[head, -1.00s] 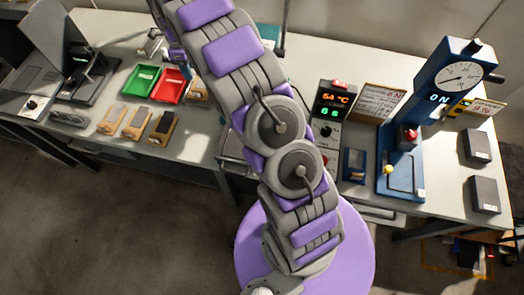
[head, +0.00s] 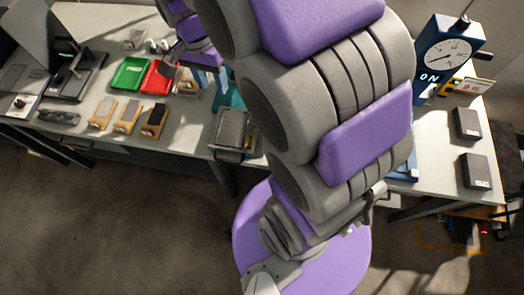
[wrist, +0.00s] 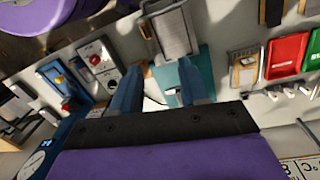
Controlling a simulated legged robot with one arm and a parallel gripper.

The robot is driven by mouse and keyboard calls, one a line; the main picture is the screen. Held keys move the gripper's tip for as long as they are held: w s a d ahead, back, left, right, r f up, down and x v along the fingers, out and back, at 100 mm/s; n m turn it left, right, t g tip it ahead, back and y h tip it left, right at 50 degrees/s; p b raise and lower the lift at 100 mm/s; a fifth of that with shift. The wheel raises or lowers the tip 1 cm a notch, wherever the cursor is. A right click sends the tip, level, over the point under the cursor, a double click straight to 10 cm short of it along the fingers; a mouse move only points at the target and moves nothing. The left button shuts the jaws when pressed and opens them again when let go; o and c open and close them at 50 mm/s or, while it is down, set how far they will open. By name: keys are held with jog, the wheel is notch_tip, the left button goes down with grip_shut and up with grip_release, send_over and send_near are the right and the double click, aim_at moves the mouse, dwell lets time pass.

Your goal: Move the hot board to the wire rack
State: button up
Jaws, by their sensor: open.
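A flat grey board (head: 232,127) lies on a wire-framed metal stand (head: 235,153) near the bench's front edge. I cannot tell whether this is the hot board or whether the stand is the wire rack. The board also shows at the top of the wrist view (wrist: 172,32). My gripper (head: 209,78) is open and apart from the board, farther back over the bench, beside the teal mat (head: 228,94). In the wrist view my two blue fingers (wrist: 160,68) are spread with nothing held between them.
A green tray (head: 133,73) and a red tray (head: 160,77) stand left of my gripper. Several boards on wooden holders (head: 127,117) sit along the front edge. A blue dial press (head: 440,60) and dark boxes (head: 468,123) stand at right. My arm hides the middle bench.

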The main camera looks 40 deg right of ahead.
jog(key=s+a+n, duration=0.1)
jog(key=s+n, duration=1)
jog(key=s, duration=1)
jog(key=shift+s+f+g, duration=0.3)
jog(key=shift+s+f, duration=0.1)
jog(key=shift+f, duration=0.05)
